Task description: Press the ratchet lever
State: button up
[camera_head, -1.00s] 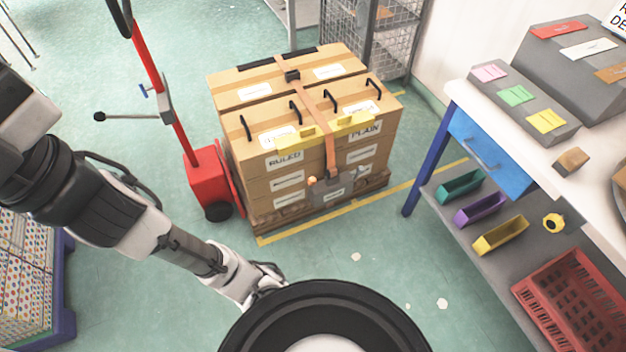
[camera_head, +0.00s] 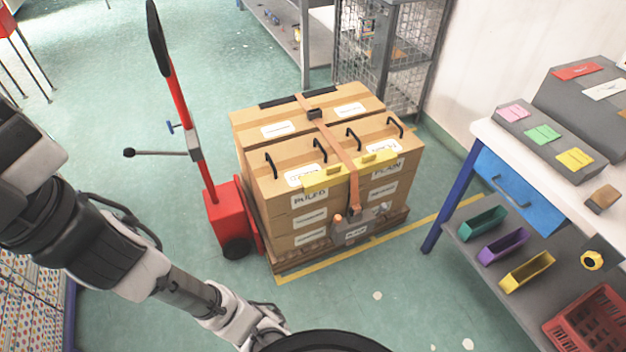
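An orange-brown strap (camera_head: 345,150) runs over a stack of cardboard boxes (camera_head: 290,220) on a wooden pallet. A grey ratchet-like unit (camera_head: 355,230) with small orange parts hangs at the strap's lower front end, low against the boxes. Its lever cannot be made out clearly. A small black buckle (camera_head: 314,114) sits on the strap on top of the stack. My gripper (camera_head: 272,326) is at the bottom of the picture, in front of the pallet and well apart from the ratchet. Its fingers are partly hidden behind a black round part, and their opening is unclear.
A red pallet truck (camera_head: 226,212) with a tall handle stands left of the boxes. A workbench (camera_head: 448,190) with trays on its lower shelf stands at right. A wire cage (camera_head: 385,60) is behind. Green floor is clear in front of the pallet.

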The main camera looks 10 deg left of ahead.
aim_at(338, 219)
jog(key=j, duration=0.35)
jog(key=k+l, duration=0.85)
jog(key=k, duration=0.25)
jog(key=i+l+z, duration=0.15)
jog(key=i, duration=1.6)
jog(key=j, duration=0.1)
